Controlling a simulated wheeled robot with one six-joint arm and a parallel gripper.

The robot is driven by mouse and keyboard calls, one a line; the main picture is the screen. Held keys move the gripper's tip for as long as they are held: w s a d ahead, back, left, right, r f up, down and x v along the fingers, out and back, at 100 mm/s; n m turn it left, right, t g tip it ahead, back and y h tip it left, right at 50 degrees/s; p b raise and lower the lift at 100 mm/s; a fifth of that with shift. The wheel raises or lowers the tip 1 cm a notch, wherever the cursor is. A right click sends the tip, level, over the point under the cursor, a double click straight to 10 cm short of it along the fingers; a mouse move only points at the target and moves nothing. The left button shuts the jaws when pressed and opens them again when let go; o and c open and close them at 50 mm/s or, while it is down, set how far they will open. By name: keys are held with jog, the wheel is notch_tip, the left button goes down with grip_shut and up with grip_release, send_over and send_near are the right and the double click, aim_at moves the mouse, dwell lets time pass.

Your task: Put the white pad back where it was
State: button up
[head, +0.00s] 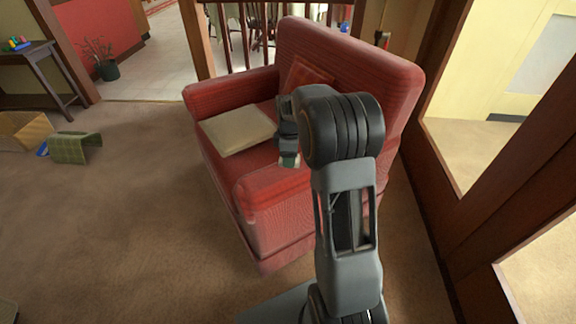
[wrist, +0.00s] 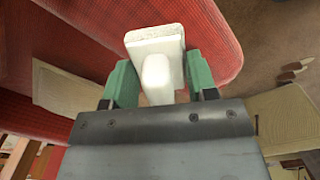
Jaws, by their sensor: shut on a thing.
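My gripper (wrist: 160,80) has green fingers and is shut on a white pad (wrist: 155,45). The pad has a flat, squarish end and a narrower rounded part between the fingers. In the head view my gripper (head: 289,160) is over the red armchair (head: 265,205), near its front right arm. In that view the pad is hidden or too small to make out. In the wrist view the pad is in front of the chair's red upholstery (wrist: 205,30); I cannot tell whether it touches it.
A cream cushion (head: 238,129) lies on the chair seat, and a red cushion (head: 305,76) leans on its backrest. A wooden window frame (head: 450,200) stands close on the right. The carpet (head: 130,230) between is clear.

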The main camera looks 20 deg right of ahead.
jog(key=shift+w+f, duration=0.4)
jog(key=shift+f, duration=0.15)
notch_tip(320, 180, down, 3)
jog(key=shift+w+f+b, duration=0.1)
jog(key=shift+f+b, duration=0.05)
jog(key=shift+b, duration=0.5)
jog(key=o, duration=0.9)
